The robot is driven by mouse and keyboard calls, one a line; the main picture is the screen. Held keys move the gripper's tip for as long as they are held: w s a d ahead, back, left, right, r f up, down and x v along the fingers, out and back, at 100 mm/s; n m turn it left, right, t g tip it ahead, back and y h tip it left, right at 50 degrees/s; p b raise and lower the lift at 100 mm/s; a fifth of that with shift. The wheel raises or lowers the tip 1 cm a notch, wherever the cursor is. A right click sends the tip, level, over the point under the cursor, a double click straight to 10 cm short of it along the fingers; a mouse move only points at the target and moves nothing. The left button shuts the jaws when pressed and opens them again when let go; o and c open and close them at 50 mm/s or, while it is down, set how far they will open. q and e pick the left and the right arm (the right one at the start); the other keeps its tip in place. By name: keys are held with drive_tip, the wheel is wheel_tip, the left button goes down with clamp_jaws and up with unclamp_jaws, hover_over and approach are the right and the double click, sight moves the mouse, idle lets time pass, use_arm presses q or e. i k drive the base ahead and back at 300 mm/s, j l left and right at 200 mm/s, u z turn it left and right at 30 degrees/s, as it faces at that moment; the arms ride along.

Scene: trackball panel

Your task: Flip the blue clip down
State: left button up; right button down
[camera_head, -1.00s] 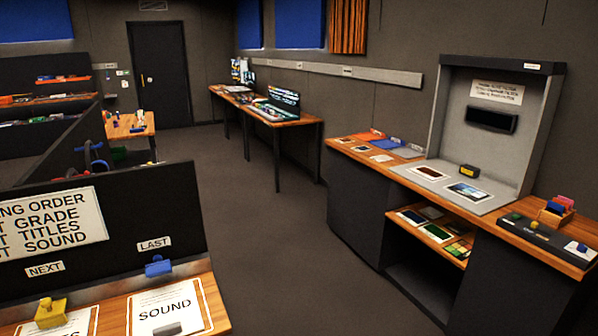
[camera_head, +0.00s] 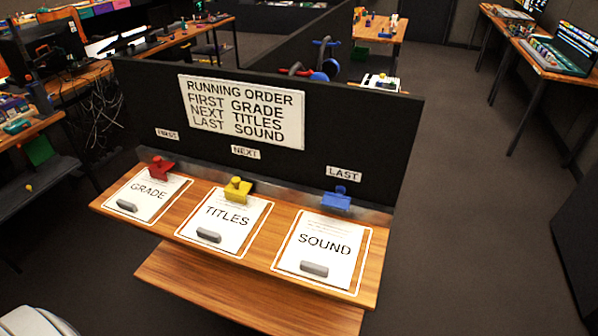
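The blue clip (camera_head: 337,198) is at the back edge of the wooden shelf, below the LAST label (camera_head: 344,173) and just above the SOUND sheet (camera_head: 322,250). A small knob stands up on its top; I cannot tell from here whether it presses on the sheet. A red clip (camera_head: 161,168) is above the GRADE sheet (camera_head: 147,195), and a yellow clip (camera_head: 238,189) is above the TITLES sheet (camera_head: 226,222). Each sheet has a grey block on its lower part. Neither of my grippers is in view.
The wooden shelf (camera_head: 375,262) stands before a dark partition (camera_head: 385,135) with a RUNNING ORDER sign (camera_head: 243,110). A lower wooden board (camera_head: 250,295) juts out beneath. Open floor (camera_head: 470,230) lies to the right. Desks with equipment stand at the left and behind.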

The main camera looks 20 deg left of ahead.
sight(338, 201)
drive_tip(key=i+l+u, duration=0.2)
drive_tip(key=u, duration=0.15)
drive_tip(key=i+l+u, duration=0.25)
drive_tip(key=u, duration=0.15)
drive_tip(key=i+l+u, duration=0.15)
drive_tip(key=l+u, duration=0.2)
drive_tip(key=i+l+u, duration=0.1)
drive_tip(key=l+u, duration=1)
drive_tip(key=l, duration=0.2)
